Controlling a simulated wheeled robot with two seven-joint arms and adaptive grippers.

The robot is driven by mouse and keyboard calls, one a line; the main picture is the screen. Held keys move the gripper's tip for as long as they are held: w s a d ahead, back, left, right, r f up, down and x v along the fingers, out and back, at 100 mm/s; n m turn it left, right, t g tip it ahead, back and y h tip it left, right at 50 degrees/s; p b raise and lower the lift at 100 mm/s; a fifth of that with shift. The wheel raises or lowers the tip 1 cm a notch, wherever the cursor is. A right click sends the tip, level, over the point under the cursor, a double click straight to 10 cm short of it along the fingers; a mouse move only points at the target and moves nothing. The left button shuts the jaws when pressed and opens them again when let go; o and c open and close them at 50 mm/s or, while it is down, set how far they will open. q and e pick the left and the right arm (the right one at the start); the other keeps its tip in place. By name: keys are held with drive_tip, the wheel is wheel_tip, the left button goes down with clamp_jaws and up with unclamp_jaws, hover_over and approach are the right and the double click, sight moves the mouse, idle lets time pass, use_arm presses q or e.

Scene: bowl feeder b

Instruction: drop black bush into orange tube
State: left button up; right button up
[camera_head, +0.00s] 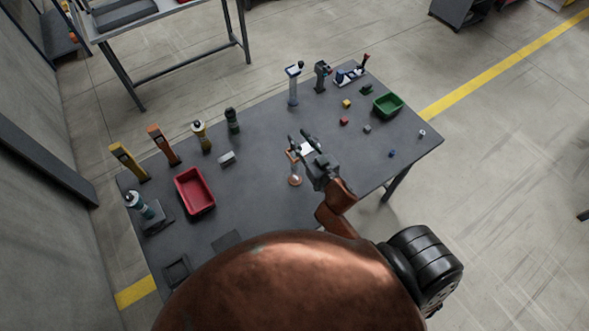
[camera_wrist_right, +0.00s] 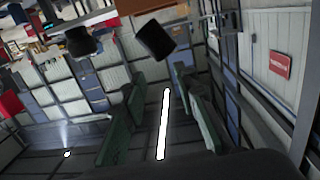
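My right gripper (camera_head: 302,142) is above the middle of the grey table, with its two dark fingers apart. In the right wrist view the green fingers of the gripper (camera_wrist_right: 160,115) stand apart, with nothing visible between them. A black block-like shape (camera_wrist_right: 155,40) shows beyond them; I cannot tell whether it is the black bush. The bush cannot be made out in the head view. An orange tube-like piece (camera_head: 163,145) stands tilted at the table's left back, beside a yellow one (camera_head: 128,161). The gripper is well to their right. My left gripper is not in view.
A red bin (camera_head: 184,182) sits at the left of the table (camera_head: 255,200), a green bin (camera_head: 377,105) at the right. A small orange-based stand (camera_head: 295,181) is close to my right gripper. Several bottles, posts and small blocks stand along the back and right.

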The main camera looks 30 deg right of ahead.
drive_tip(key=shift+o, duration=1.1)
drive_tip(key=s, duration=1.2)
drive_tip(key=shift+r, duration=0.3)
